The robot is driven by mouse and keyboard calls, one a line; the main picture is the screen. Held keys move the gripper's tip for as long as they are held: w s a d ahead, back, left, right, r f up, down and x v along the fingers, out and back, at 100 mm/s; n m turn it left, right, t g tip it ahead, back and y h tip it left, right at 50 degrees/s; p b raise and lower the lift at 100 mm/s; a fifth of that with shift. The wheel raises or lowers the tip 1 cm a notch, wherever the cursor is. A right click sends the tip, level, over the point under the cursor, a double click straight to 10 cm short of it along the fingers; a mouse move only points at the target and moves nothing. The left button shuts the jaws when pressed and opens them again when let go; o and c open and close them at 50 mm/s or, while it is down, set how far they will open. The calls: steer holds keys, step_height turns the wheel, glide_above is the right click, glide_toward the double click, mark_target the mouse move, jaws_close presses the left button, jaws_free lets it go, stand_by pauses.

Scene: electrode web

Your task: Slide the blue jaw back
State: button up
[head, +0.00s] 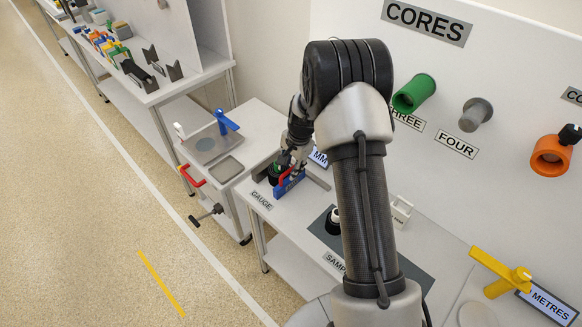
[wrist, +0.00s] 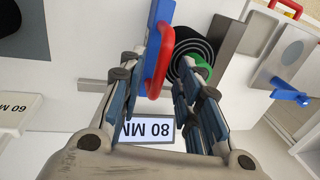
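The gauge's blue jaw (wrist: 160,48) carries a red loop handle (wrist: 177,48). In the head view the blue jaw (head: 288,183) sits on the gauge at the table's far end, partly hidden by my arm. My gripper (wrist: 163,66) is directly above it, with the red handle between its two fingers. The fingers stand apart, and I cannot tell whether either touches the handle. A dark coil with a green part (wrist: 194,62) lies right of the blue jaw, beside the grey fixed jaw (wrist: 230,40). The display reads 80 MM (wrist: 154,128).
The gauge's rail (wrist: 92,86) runs out left of the blue jaw. A dark mat (head: 392,258) with a black-and-white object lies nearer on the table. A side bench with a blue lever (head: 227,122) and a red handle (head: 193,176) stands beyond the gauge.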

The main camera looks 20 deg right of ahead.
steer(key=shift+c, duration=0.5)
jaws_close()
